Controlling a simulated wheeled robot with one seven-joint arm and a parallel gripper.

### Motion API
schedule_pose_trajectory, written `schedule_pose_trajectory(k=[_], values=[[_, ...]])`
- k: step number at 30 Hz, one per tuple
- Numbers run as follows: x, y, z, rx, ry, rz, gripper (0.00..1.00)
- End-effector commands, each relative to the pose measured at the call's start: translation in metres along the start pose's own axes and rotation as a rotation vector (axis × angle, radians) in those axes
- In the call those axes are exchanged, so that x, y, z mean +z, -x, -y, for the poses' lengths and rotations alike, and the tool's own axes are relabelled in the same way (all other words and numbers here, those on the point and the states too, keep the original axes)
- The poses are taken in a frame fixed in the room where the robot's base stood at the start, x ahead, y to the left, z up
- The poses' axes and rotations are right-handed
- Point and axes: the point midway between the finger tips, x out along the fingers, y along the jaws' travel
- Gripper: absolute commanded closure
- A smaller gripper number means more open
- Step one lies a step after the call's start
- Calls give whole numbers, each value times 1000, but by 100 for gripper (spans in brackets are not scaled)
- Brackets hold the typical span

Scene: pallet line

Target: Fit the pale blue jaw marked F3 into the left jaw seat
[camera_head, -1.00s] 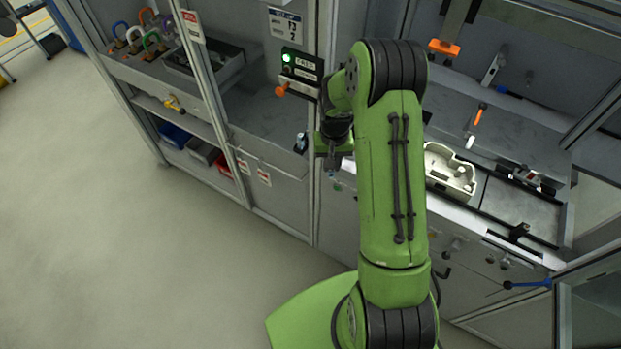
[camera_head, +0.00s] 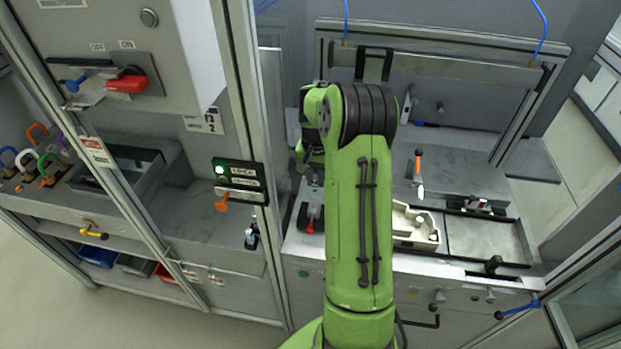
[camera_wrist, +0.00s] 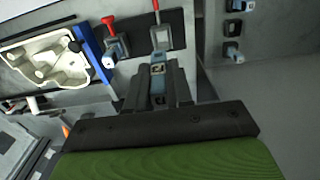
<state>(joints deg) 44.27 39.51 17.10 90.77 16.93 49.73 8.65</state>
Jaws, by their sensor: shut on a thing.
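My gripper (camera_wrist: 157,84) is shut on a small pale blue block, the jaw (camera_wrist: 158,88), with a dark mark near its far end; the mark is too small to read. I cannot tell which part is the left jaw seat, nor whether the jaw touches the plate. In the head view my arm hides the jaw; a red-handled clamp (camera_head: 312,218) shows just left of the arm.
A cream casting (camera_head: 412,226) lies right of my arm, also in the wrist view (camera_wrist: 45,62) beside a blue bar (camera_wrist: 92,52). An orange-handled tool (camera_head: 418,168) stands behind it. A frame post (camera_head: 243,120) rises at left. The grey plate (camera_head: 482,238) at right is clear.

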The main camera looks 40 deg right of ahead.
Motion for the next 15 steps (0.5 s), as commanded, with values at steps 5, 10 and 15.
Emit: schedule_pose_trajectory(k=[5,10,15], values=[[0,-12,1,-1,2,1,100],[0,-22,1,-1,3,1,100],[0,-32,1,-1,3,0,100]])
